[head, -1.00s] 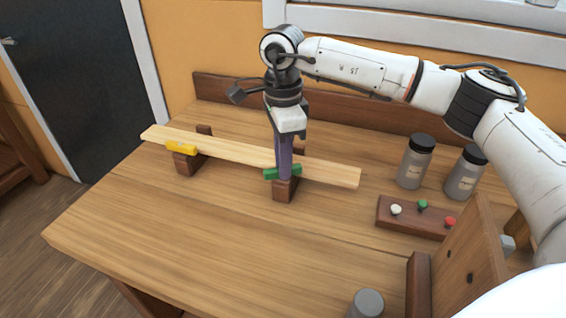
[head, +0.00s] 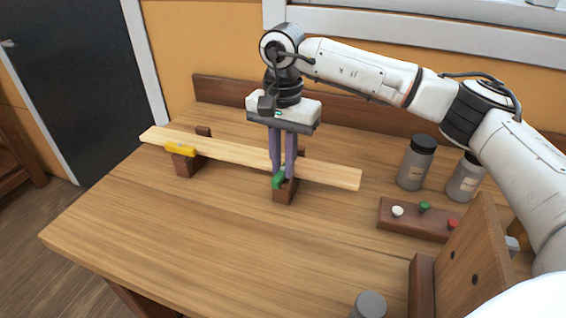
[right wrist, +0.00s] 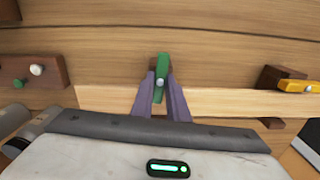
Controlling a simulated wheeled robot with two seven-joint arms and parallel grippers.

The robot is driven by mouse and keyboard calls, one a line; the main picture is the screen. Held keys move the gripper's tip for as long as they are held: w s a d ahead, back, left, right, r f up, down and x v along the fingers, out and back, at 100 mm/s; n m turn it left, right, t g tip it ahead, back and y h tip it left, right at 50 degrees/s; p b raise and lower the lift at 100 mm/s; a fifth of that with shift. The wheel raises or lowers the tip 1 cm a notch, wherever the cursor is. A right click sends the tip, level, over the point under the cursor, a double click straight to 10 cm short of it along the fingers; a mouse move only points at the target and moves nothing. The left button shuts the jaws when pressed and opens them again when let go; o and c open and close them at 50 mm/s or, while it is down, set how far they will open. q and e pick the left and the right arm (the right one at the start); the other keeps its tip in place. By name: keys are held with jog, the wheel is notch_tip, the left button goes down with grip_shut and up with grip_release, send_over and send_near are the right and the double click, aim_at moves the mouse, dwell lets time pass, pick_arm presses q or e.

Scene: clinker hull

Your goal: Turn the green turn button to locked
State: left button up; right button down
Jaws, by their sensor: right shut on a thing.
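The green turn button (head: 278,181) sits on a dark wooden block (head: 287,193) at the near edge of a long light plank (head: 235,152). My right gripper (head: 283,174) points down over it, with its two purple fingers shut on it from either side. In the right wrist view the green turn button (right wrist: 162,66) stands crosswise to the plank (right wrist: 225,103), with a pale pivot between the fingers (right wrist: 161,88). The fingers hide part of the button. A yellow turn button (head: 180,150) lies lengthwise along the plank on another block. My left gripper is out of view.
Right of the plank are a dark board (head: 412,220) with white, green and red knobs, two grey jars (head: 414,166) and an upright wooden panel (head: 472,258). A grey lid (head: 369,304) is at the front. The front left of the table is clear.

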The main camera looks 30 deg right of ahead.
aim_at(283, 169)
jog(key=shift+r+n, duration=0.1)
jog(key=shift+n, duration=0.4)
jog(key=c, duration=1.7)
grip_release()
notch_tip(283, 169, up, 10)
jog(key=shift+r, duration=0.15)
